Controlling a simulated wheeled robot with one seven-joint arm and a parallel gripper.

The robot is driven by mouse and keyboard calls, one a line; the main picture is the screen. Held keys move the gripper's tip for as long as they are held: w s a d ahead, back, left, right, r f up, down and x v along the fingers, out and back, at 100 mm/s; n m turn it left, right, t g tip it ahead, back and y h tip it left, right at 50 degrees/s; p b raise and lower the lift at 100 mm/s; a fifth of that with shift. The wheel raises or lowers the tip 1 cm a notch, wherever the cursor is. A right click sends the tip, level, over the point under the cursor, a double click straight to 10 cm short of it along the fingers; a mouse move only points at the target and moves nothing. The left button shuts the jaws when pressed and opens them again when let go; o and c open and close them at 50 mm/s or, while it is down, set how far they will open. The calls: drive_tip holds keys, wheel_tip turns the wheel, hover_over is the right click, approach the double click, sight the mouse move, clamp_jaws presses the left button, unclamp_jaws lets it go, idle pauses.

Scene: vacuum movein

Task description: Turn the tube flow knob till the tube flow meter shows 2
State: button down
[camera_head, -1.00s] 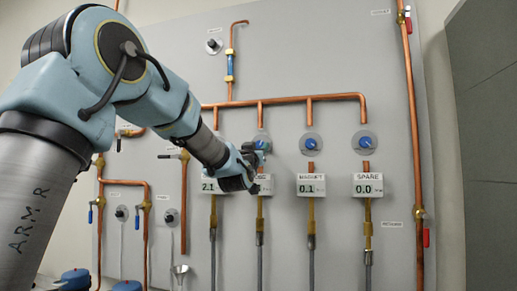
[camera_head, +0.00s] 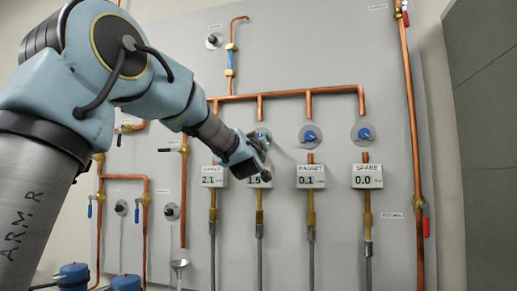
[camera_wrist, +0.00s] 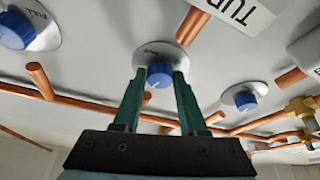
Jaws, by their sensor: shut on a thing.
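The tube flow knob (camera_wrist: 160,74) is blue, on a round light plate, and sits between the two green fingers of my gripper (camera_wrist: 157,84) in the wrist view. In the head view my gripper (camera_head: 261,145) is at the second knob from the left, with part of the knob's plate (camera_head: 264,132) showing above it. The tube flow meter (camera_head: 260,181) is below, partly behind my gripper. Its visible digits read about 1.5. Its label, starting "TU", shows in the wrist view (camera_wrist: 240,12).
Blue knobs (camera_head: 310,138) and (camera_head: 364,134) stand to the right, above the magnet meter (camera_head: 311,176), at 0.1, and the spare meter (camera_head: 367,176), at 0.0. A leftmost meter (camera_head: 213,177) reads about 2.1. Copper pipes (camera_head: 290,97) run above the knobs.

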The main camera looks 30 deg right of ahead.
drive_tip(key=shift+s+d+r+n+t+y, duration=0.1)
drive_tip(key=shift+n+y, duration=0.7)
drive_tip(key=shift+n, duration=0.85)
drive_tip(key=shift+d+r+n+t+y, duration=0.1)
drive_tip(key=shift+n+y, duration=0.7)
drive_tip(key=shift+n, duration=0.9)
drive_tip(key=shift+s+n+t+y, duration=0.1)
drive_tip(key=shift+n+y, duration=0.7)
drive_tip(key=shift+n, duration=0.85)
drive_tip(key=shift+c, duration=2.2)
unclamp_jaws()
drive_tip(key=b+v, duration=0.4)
drive_tip(key=v, duration=0.6)
drive_tip(key=shift+s+a, duration=0.15)
drive_tip(key=shift+s, duration=0.15)
